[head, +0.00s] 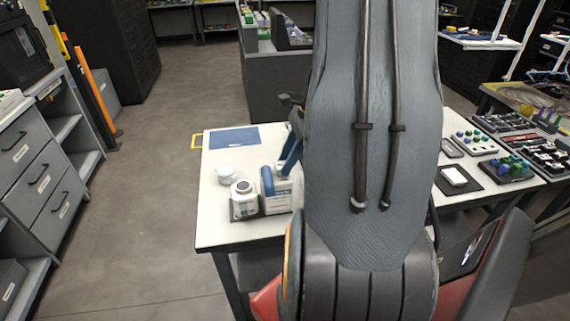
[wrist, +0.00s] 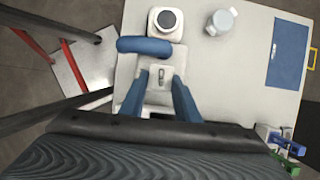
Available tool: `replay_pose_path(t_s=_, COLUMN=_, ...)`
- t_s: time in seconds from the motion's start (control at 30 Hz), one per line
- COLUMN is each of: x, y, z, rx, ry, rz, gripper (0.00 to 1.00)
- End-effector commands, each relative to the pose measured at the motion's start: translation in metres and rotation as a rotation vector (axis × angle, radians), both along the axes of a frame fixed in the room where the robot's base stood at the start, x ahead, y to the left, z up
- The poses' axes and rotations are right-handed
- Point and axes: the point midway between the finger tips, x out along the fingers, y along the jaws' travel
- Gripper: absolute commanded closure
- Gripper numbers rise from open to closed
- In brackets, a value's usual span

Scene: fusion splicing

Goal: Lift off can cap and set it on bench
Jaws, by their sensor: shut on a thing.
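One blue finger also shows in the head view, just above the can. I cannot tell whether the cap is still touching the can.
A blue roll (wrist: 143,45) lies close to the fingers. A white container with a dark round top (head: 243,199) and a pale jar (head: 227,174) stand nearby. A blue mat (head: 235,139) lies at the back of the bench, with bare bench around it.

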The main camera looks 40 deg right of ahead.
Motion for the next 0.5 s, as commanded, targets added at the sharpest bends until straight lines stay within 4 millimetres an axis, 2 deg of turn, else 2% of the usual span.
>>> replay_pose_path(t_s=0.17, x=0.001, y=-0.001, z=0.021, rx=-0.005, ry=-0.004, rz=0.001, gripper=0.91)
replay_pose_path(t_s=0.5, x=0.001, y=-0.001, z=0.078, rx=-0.004, ry=-0.003, rz=0.0, gripper=0.91)
